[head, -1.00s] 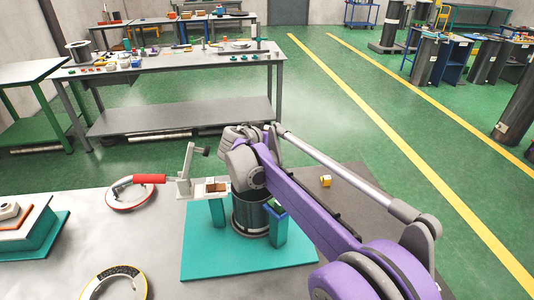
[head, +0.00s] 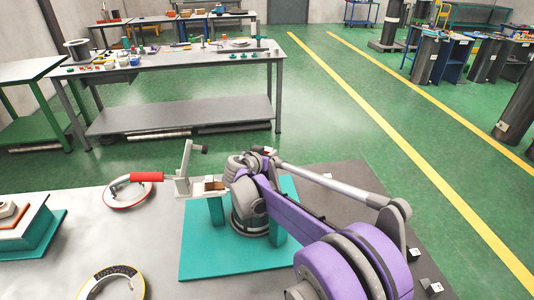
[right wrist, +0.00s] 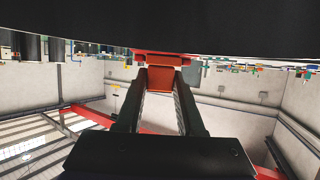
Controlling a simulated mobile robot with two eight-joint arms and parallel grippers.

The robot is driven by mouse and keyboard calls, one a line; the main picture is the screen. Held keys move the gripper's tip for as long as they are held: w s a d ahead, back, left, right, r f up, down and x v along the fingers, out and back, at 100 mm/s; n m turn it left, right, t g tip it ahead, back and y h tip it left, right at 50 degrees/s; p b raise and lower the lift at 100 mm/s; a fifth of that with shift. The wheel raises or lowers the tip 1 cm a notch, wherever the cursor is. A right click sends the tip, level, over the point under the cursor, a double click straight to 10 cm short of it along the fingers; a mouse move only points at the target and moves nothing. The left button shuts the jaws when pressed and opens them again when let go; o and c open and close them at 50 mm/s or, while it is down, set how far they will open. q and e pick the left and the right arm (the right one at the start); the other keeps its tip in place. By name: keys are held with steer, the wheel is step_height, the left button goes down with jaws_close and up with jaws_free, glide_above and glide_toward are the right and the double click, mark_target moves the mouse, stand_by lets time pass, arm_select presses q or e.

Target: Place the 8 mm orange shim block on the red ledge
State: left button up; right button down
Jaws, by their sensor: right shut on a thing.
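A red ledge (right wrist: 163,58) sits just beyond the block, under a large black body that fills the top of that view. I cannot tell whether block and ledge touch. The fingertips and held block are not clear there. My left gripper is not in view.
The cylinder stands on a teal plate (head: 205,262) with teal posts. A pale bracket (head: 186,170) with a brown-orange piece (head: 215,185) tops the left post. A red-handled ring (head: 130,192) and another ring (head: 112,282) lie left. Two small cubes lie right of my arm.

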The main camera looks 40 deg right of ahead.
steer(key=shift+f, duration=0.1)
steer(key=c, duration=0.5)
jaws_free()
steer(key=shift+r, duration=0.2)
steer(key=v, duration=1.2)
